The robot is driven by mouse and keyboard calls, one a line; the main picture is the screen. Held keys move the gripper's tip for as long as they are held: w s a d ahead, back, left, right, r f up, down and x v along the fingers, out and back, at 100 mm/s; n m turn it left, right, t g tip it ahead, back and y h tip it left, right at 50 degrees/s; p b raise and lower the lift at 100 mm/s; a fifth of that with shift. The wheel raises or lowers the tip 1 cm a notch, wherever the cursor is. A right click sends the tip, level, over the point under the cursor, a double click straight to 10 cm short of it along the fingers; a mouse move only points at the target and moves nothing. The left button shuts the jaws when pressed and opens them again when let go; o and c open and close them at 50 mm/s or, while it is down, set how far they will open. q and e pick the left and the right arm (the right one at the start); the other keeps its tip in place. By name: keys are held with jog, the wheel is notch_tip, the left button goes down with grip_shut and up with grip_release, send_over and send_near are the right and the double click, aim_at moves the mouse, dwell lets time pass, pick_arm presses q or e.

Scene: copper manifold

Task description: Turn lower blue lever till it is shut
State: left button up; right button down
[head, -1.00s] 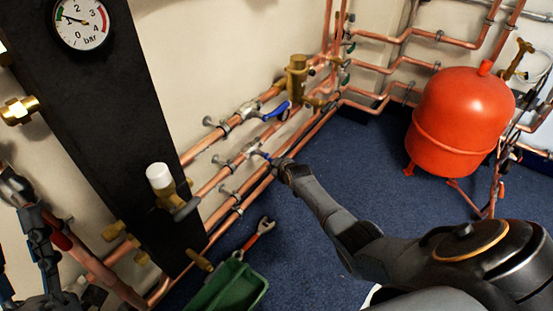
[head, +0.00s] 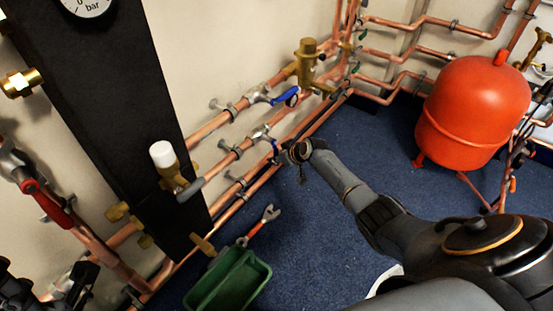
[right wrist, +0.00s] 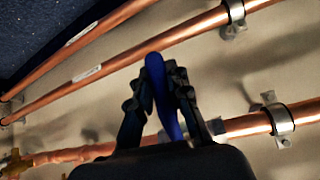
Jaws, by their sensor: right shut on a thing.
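The lower blue lever (head: 275,147) sits on a valve (head: 260,133) on the lower of two wall pipes with blue levers. My right gripper (head: 286,152) is at its outer end and hides part of it. In the right wrist view the blue lever (right wrist: 163,100) stands between the two dark fingers of my right gripper (right wrist: 158,80), which are closed around it. There the lever points steeply across its copper pipe (right wrist: 245,125).
The upper blue lever (head: 286,96) lies roughly along its pipe, near a brass fitting (head: 307,62). A green tray (head: 262,277) and a red-handled wrench (head: 262,222) are below. A red tank (head: 470,115) stands at right. The blue floor between is clear.

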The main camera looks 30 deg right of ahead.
jog(key=shift+s+a+f, duration=0.1)
jog(key=shift+a+f, duration=0.05)
jog(key=shift+a, duration=0.2)
jog(key=c, duration=1.3)
grip_release()
jog(key=shift+d, duration=0.1)
jog(key=shift+s+d+r, duration=0.2)
jog(key=shift+s+r, duration=0.15)
jog(key=shift+r, duration=0.2)
jog(key=v, duration=1)
jog(key=shift+s+r, duration=0.25)
